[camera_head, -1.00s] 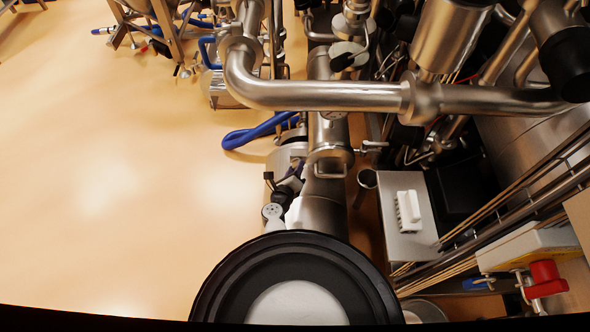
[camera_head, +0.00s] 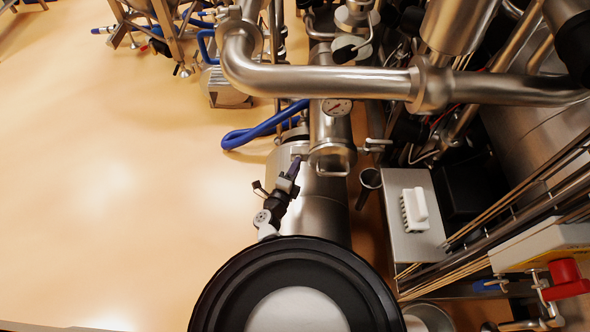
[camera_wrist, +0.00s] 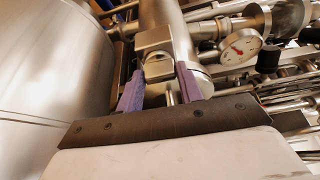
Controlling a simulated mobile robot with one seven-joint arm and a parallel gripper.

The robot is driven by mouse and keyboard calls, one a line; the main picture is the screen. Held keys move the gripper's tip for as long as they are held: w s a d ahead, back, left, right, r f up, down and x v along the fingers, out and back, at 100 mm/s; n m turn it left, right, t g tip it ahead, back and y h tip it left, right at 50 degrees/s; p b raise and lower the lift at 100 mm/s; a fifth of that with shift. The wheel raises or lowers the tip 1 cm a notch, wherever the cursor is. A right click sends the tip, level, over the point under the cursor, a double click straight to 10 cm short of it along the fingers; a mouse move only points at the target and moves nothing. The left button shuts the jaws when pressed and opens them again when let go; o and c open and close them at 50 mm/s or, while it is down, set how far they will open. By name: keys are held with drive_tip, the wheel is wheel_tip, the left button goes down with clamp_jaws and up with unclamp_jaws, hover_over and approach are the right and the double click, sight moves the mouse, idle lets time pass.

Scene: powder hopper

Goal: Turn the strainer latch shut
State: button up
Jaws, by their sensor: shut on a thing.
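A large steel cylinder (camera_wrist: 50,70) lies close left in the wrist view. A thick steel pipe (camera_head: 320,80) crosses above the strainer. A blue hose (camera_head: 262,128) lies to its left. Open floor (camera_head: 110,180) lies left.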

idle(0.4)
drive_tip(key=o, duration=0.7)
drive_tip(key=shift+d, duration=0.1)
drive_tip(key=shift+s, duration=0.1)
